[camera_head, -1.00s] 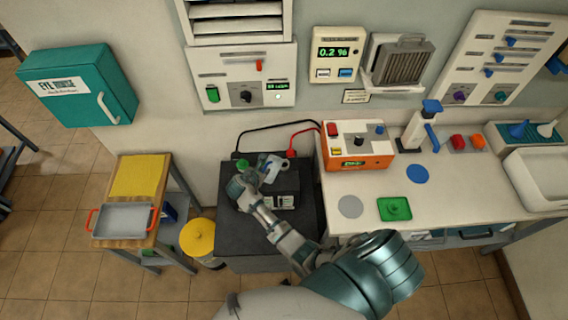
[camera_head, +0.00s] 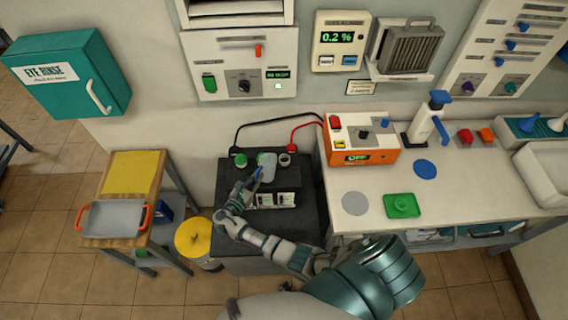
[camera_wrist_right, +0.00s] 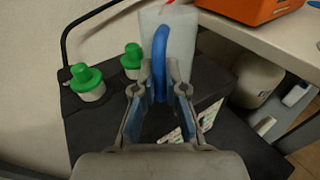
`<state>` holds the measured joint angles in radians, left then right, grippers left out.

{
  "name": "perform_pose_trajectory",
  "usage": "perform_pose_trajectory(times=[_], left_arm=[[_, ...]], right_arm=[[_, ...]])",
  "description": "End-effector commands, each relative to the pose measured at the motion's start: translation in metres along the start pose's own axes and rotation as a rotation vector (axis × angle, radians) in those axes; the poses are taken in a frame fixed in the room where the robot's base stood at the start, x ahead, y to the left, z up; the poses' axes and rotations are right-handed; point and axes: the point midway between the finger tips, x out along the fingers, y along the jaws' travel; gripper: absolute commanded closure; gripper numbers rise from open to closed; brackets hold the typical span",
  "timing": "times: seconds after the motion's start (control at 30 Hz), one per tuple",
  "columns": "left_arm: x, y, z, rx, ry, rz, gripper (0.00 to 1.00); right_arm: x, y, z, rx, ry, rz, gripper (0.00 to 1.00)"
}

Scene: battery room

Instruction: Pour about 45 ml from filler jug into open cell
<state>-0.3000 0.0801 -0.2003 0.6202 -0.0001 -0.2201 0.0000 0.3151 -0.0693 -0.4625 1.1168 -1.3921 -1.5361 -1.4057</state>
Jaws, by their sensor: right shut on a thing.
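My right gripper (camera_head: 257,177) is shut on the blue handle of the pale filler jug (camera_head: 269,163). In the right wrist view, the gripper (camera_wrist_right: 159,78) has the handle between its fingers, and the jug (camera_wrist_right: 181,35) stands beyond them, looking roughly upright. The jug is over the black battery (camera_head: 303,181), and its liquid level cannot be made out. The open cell (camera_head: 286,160) shows as a pale ring just right of the jug. Green caps (camera_head: 240,160) sit left of the jug; two show in the right wrist view (camera_wrist_right: 88,82). My left gripper is not in view.
An orange charger (camera_head: 362,157) sits on the bench to the right, with red and black cables running to the battery. A green dish (camera_head: 403,205) lies on the bench. A yellow-lidded bin (camera_head: 193,238) and small cart (camera_head: 128,224) stand left.

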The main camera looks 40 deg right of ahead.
Motion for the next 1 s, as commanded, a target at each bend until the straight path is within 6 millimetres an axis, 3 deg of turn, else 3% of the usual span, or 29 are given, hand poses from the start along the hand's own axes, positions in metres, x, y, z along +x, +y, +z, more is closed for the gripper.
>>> perform_pose_trajectory(times=[0.1, 0.3, 1.0], left_arm=[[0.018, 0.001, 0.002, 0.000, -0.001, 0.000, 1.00], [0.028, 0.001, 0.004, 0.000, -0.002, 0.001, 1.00], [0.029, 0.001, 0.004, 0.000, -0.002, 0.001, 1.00]], right_arm=[[-0.001, 0.000, -0.011, -0.013, -0.065, -0.002, 1.00], [-0.002, 0.000, -0.013, -0.025, -0.128, -0.004, 1.00], [-0.003, 0.000, -0.012, -0.028, -0.142, -0.005, 1.00]])
